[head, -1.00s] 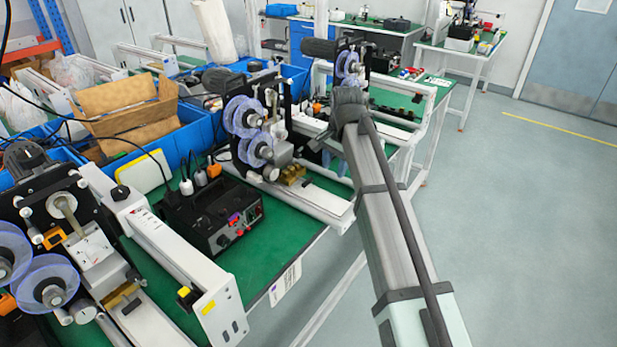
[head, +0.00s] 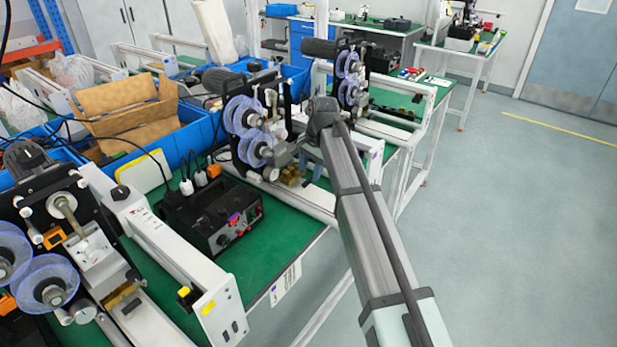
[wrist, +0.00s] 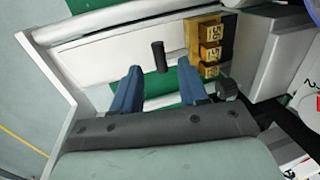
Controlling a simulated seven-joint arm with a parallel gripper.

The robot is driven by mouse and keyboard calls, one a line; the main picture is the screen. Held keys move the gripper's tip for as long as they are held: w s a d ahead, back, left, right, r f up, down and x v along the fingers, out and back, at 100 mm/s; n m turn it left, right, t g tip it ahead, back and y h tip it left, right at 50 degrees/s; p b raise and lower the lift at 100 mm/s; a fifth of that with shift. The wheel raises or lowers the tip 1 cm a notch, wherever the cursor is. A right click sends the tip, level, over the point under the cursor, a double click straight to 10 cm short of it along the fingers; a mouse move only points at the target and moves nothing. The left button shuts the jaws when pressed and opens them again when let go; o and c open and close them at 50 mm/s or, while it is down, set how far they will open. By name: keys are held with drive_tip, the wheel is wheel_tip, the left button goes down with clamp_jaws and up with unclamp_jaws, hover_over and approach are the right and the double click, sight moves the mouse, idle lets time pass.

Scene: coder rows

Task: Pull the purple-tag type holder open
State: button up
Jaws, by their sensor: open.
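The brass type holder (wrist: 203,58) shows at upper middle right in the wrist view, with stacked yellow blocks bearing raised characters. It also shows in the head view on the middle coder, as a small brass block (head: 291,176) beside my arm's end. No purple tag can be made out on it. A short black peg (wrist: 158,57) stands left of the blocks. My gripper (wrist: 157,74) is open, its two blue fingers apart. The peg lies between the fingertips in the picture, with no visible contact; its depth is unclear.
White frame rails (wrist: 58,115) run close to the left of my gripper. A dark round knob (wrist: 227,88) is near the right finger. Clear blue-rimmed reels (head: 244,116) and a black control box (head: 222,220) stand nearby. The floor at right is free.

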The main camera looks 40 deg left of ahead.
sight(308, 181)
drive_tip(key=shift+a+f, duration=0.2)
drive_tip(key=shift+f, duration=0.65)
drive_tip(key=shift+a+f, duration=0.15)
drive_tip(key=shift+f, duration=0.7)
clamp_jaws()
